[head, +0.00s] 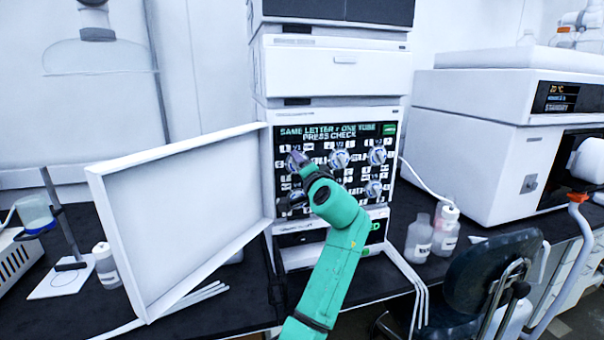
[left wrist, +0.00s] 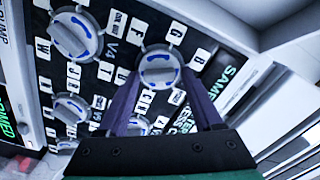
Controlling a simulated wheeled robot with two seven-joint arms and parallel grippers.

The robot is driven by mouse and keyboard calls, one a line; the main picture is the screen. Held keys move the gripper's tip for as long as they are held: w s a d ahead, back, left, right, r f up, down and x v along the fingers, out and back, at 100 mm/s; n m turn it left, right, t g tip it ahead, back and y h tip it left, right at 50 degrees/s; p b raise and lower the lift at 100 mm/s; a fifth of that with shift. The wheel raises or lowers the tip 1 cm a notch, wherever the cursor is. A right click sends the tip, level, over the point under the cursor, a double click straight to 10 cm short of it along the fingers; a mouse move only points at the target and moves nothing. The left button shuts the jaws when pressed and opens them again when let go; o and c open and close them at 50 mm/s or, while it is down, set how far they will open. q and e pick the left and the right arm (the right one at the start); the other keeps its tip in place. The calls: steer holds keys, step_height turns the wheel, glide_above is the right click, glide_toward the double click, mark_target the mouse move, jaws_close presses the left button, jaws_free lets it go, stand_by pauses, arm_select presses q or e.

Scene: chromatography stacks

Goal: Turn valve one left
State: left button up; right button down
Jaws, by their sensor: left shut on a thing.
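The valve panel (head: 352,180) is a black face with several round silver knobs and white letter tiles. Valve one, the upper-left knob, is mostly covered by my left gripper (head: 297,160) in the head view. In the left wrist view this knob (left wrist: 158,66) has a blue curved mark on its grey face. The two dark purple fingers of my left gripper (left wrist: 160,88) are shut on it, one on each side. The knob marked V4 (left wrist: 72,36) is beside it, apart from the fingers. My right gripper is in neither view.
The white open door (head: 185,215) stands out to the left of the panel. Upper-middle (head: 338,158) and upper-right (head: 377,155) knobs sit close beside the held one. Bottles (head: 419,240) stand at the right, with a dark chair (head: 490,275) in front.

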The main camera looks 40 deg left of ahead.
arm_select(q)
steer(key=shift+f, duration=0.1)
stand_by(0.5)
steer(key=o, duration=1)
steer(key=shift+o, duration=0.2)
steer(key=b+v, duration=0.3)
steer(key=v, duration=1.1)
steer(key=shift+d, duration=0.25)
steer(key=shift+s, duration=0.15)
